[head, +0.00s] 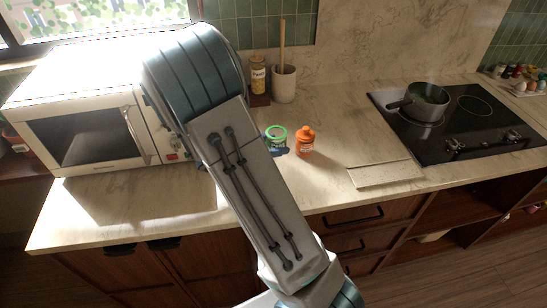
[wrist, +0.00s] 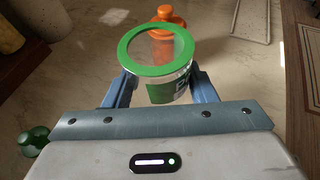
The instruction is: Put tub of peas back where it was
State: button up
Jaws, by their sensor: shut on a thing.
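The tub of peas (wrist: 168,92) has a bright green ring-shaped lid with a clear middle and a green label. It stands roughly upright between the two blue fingers of my gripper (wrist: 161,90), which is shut on it. In the head view the tub (head: 276,133) shows just right of my arm, left of an orange bottle (head: 305,141). Most of my gripper is hidden behind my arm there. I cannot tell whether the tub's base touches the counter.
The orange bottle also shows just beyond the tub in the wrist view (wrist: 165,17). A microwave (head: 85,130) is at left. A labelled jar (head: 258,76) and a utensil crock (head: 285,84) stand behind. A pale board (head: 385,174) and a hob with a pot (head: 428,101) are right.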

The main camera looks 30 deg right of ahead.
jog(key=shift+f, duration=2.6)
jog(key=shift+f, duration=0.2)
jog(key=o, duration=1)
jog(key=shift+r, duration=0.1)
